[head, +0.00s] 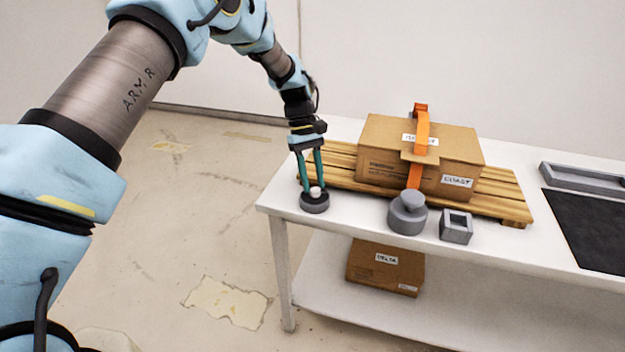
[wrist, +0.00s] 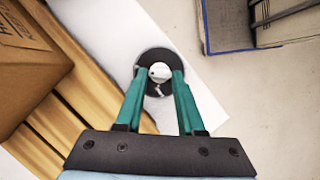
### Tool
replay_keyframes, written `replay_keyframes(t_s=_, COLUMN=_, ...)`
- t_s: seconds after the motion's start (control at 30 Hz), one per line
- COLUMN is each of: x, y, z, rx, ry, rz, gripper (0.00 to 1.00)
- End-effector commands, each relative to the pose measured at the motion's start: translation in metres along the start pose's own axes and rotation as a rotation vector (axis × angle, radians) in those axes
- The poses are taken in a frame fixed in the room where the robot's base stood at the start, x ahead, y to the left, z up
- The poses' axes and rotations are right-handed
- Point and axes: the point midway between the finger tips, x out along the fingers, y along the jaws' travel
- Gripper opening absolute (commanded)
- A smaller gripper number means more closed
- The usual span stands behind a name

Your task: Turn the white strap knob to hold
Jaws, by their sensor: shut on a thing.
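The white strap knob (head: 316,192) sits on a round dark grey base (head: 315,205) near the left end of the white table. In the wrist view the white knob (wrist: 160,72) shows at the middle of its dark disc (wrist: 153,55), with a small dark mark on it. My gripper (head: 311,187) points down over the base, and its green fingers (wrist: 159,82) stand at either side of the knob, shut on it. The fingers hide the knob's sides. Any hold marking is too small to read.
A cardboard box (head: 385,150) with an orange strap (head: 415,175) stands on a wooden pallet (head: 341,160) behind the knob. A grey knobbed cylinder (head: 407,219) and a grey square block (head: 456,227) stand to the right. Another box (head: 384,274) is on the lower shelf (head: 325,285).

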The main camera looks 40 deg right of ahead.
Motion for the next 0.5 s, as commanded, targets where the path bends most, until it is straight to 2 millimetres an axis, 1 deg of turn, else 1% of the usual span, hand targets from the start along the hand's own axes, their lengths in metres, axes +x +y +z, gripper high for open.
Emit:
replay_keyframes(t_s=0.33, x=0.0002, y=0.0, z=0.0004, rx=0.005, ry=0.0, rz=-0.002, gripper=0.0)
replay_keyframes(t_s=0.37, x=0.0002, y=0.0, z=0.0004, rx=0.005, ry=0.0, rz=-0.002, gripper=0.4)
replay_keyframes(t_s=0.5, x=0.0002, y=0.0, z=0.0003, rx=0.004, ry=0.0, rz=-0.002, gripper=0.55)
